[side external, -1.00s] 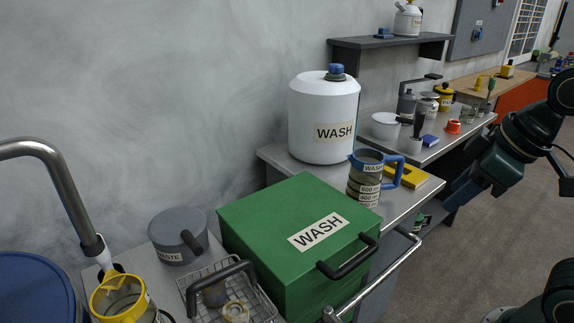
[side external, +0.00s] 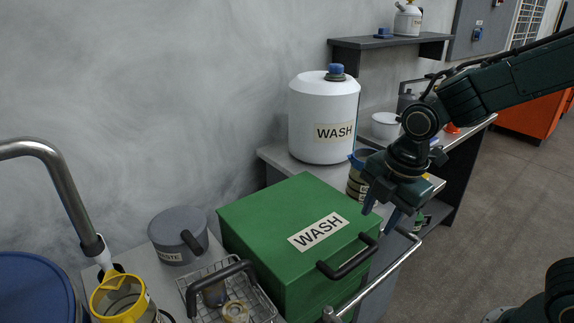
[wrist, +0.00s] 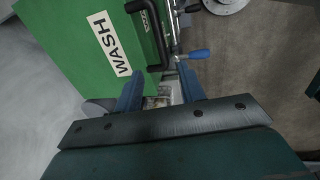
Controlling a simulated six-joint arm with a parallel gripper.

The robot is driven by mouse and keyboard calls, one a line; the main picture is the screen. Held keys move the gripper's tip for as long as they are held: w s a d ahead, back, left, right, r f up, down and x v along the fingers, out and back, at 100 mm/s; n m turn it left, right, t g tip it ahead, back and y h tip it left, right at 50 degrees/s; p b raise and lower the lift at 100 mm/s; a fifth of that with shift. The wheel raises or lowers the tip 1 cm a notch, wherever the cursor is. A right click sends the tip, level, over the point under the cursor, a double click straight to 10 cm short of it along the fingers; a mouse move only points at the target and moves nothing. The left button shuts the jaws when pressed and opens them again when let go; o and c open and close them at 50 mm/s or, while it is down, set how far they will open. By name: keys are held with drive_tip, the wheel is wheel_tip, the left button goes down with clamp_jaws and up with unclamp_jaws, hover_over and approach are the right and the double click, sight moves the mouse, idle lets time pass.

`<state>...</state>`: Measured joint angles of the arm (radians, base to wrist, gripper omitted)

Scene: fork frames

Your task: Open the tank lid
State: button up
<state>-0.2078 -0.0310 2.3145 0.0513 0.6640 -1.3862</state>
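The green tank (side external: 265,225) is a box labelled WASH, and its lid looks shut. A black bar handle (side external: 348,257) sits at its right front side. My gripper (side external: 381,222) is open, with blue fingers pointing down above and just behind the handle, apart from it. In the wrist view the fingers are spread with a gap (wrist: 160,76) and nothing between them. The tank's WASH face (wrist: 80,45) and the handle (wrist: 150,35) lie beyond the fingertips there.
A white WASH bottle (side external: 322,120) stands behind the tank. A blue-rimmed jug (side external: 357,180) is partly hidden by my gripper. A grey pot (side external: 175,238), wire basket (side external: 258,298) and yellow-rimmed container (side external: 118,300) are at left. A metal rail (side external: 385,275) runs along the front.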

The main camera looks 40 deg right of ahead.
sight(357, 260)
drive_tip(key=shift+f, duration=0.2)
drive_tip(key=shift+w+f, duration=0.45)
drive_tip(key=shift+f, duration=1.75)
drive_tip(key=shift+w+f, duration=0.45)
drive_tip(key=shift+f, duration=1.75)
drive_tip(key=shift+w+f, duration=0.45)
drive_tip(key=shift+f, duration=1.75)
clamp_jaws()
